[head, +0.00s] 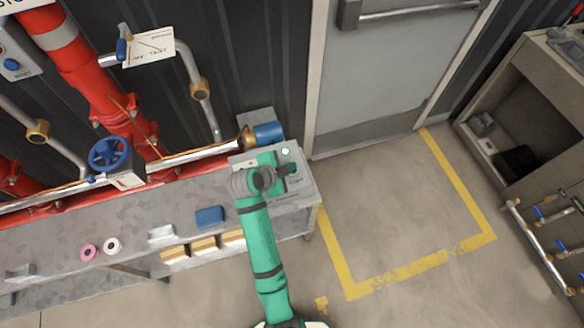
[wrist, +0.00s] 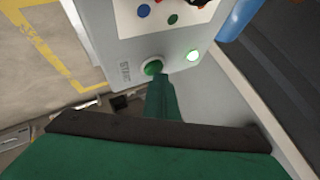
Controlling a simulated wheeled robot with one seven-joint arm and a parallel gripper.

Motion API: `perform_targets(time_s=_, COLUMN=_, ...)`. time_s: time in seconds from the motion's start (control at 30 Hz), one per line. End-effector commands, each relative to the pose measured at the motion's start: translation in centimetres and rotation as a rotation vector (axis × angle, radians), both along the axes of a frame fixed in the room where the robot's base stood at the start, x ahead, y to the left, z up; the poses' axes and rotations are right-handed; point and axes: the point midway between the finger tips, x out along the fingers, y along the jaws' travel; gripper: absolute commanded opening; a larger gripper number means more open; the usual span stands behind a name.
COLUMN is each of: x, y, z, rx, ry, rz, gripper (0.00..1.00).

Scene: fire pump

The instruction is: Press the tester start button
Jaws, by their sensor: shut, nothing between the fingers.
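The tester (wrist: 110,25) is a light grey box in the wrist view, with a START label beside a round green start button (wrist: 152,67). A bright green lamp (wrist: 193,56) glows on the same face. My gripper (wrist: 161,78) is shut and empty, its green fingertip right at the button's lower edge and overlapping it in the picture. I cannot tell whether it touches or presses the button. In the head view the tester (head: 303,187) stands at the bench's right end, with the lit lamp (head: 285,151) visible. My arm covers part of it, and the button is hidden there.
The grey bench (head: 60,240) holds a blue block (head: 209,216) and small rolls. Red pipes and a blue handwheel (head: 109,154) run behind it. A blue-capped pipe end (head: 267,133) is close behind the tester. Yellow-marked floor (head: 400,220) to the right is clear.

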Motion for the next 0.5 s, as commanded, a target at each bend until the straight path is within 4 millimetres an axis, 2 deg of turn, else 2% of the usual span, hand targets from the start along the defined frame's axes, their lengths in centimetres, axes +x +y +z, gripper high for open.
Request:
perform_targets(time_s=0.3, x=0.2, y=0.0, z=1.5, rx=0.000, ry=-0.001, rz=0.001, gripper=0.00)
perform_targets(time_s=0.5, x=0.1, y=0.0, z=1.7, rx=0.000, ry=0.000, rz=0.002, gripper=0.00)
